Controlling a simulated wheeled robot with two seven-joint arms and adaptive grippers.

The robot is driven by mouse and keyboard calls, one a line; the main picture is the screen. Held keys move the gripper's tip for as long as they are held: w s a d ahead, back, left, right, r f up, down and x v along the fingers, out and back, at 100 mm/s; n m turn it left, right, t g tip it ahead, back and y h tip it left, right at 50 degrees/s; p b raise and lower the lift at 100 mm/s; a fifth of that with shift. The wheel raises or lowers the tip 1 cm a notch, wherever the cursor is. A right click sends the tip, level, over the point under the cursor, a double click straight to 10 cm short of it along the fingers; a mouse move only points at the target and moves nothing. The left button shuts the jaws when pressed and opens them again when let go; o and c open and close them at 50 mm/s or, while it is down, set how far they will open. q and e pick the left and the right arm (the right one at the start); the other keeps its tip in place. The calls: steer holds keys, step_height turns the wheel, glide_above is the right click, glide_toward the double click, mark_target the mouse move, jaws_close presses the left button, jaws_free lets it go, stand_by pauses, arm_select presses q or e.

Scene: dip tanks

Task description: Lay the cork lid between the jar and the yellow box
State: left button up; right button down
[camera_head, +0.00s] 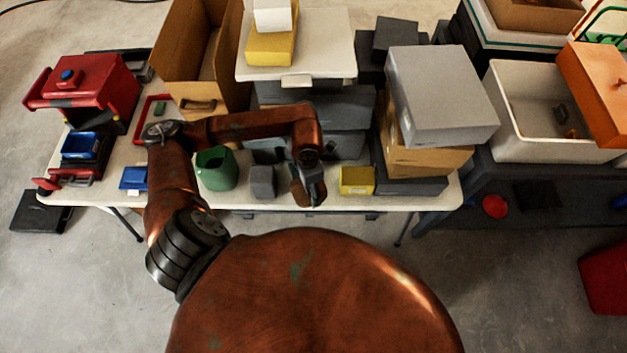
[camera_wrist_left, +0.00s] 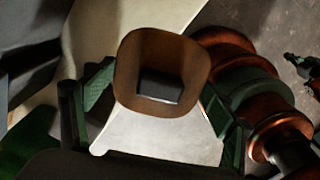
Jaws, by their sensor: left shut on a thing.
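My left gripper (camera_head: 312,196) is low over the front of the white table, between a grey squarish container (camera_head: 262,182) and the yellow box (camera_head: 356,180). A green round open container (camera_head: 215,172) stands left of the grey one. I cannot tell for sure which is the jar. My right gripper is not seen.
Grey bins (camera_head: 345,105) stand close behind the gripper. Stacked boxes (camera_head: 440,95) are to the right. A blue box (camera_head: 134,178) and red equipment (camera_head: 95,85) are at the left. The table's front edge is near, with a narrow free strip around the gripper.

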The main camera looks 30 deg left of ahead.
arm_select(q)
steer(key=w+f, duration=0.2)
steer(key=w+a+f, duration=0.1)
steer(key=w+f, duration=0.1)
steer(key=w+a+f, duration=0.1)
steer(key=w+f, duration=0.1)
steer(key=shift+w+a+f, duration=0.15)
steer(key=shift+w+f, duration=0.1)
steer(key=shift+f, duration=0.1)
step_height(320, 180, down, 3)
steer(key=shift+w+f, duration=0.1)
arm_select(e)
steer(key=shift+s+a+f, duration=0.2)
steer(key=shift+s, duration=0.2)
arm_select(q)
steer(key=shift+f, duration=0.15)
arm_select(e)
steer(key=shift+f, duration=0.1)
arm_select(q)
steer(key=o, duration=1.1)
step_height(320, 180, up, 12)
steer(key=p, duration=0.6)
steer(key=shift+p, duration=0.35)
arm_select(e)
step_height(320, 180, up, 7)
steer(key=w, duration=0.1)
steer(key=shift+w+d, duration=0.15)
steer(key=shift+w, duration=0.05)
